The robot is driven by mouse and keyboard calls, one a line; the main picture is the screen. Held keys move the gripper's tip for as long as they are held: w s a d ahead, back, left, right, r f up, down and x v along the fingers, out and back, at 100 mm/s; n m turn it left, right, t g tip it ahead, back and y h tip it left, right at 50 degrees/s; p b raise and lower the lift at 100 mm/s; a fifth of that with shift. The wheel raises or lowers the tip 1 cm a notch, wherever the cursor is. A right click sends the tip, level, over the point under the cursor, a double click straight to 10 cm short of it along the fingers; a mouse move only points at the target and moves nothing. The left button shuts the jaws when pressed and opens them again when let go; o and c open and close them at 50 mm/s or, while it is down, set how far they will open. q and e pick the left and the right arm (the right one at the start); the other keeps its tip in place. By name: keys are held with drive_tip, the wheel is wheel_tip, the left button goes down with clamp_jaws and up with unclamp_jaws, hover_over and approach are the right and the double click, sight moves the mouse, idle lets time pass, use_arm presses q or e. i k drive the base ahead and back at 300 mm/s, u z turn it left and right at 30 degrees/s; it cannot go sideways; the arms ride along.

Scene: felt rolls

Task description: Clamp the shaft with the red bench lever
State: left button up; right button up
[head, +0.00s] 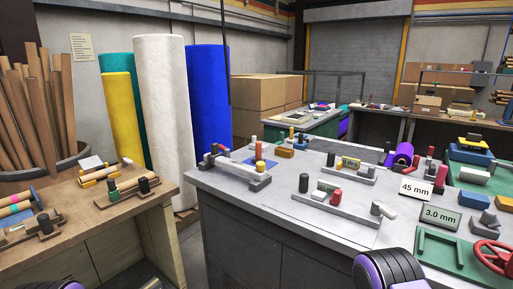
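Several small red parts show on the grey bench (290,215); I cannot tell for sure which is the bench lever. A red upright piece (440,179) stands near the purple roll (403,154). A short red cylinder (335,197) stands on a grey fixture (350,211) nearer the front. A red handwheel (495,257) is at the lower right. A long fixture (237,168) with a bar across its posts sits at the bench's left end. I cannot tell which piece is the shaft. Neither gripper shows; only purple and black parts of my arms enter at the bottom edge.
A wooden bench (85,215) with rods and small fixtures stands at the left. Label cards read 45 mm (416,189) and 3.0 mm (440,217). Tall felt rolls (165,110) stand behind. The grey bench's front left is clear.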

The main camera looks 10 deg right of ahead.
sight(226, 151)
drive_tip(key=u, duration=1.3)
drive_tip(key=i, duration=1.7)
drive_tip(key=z, duration=1.95)
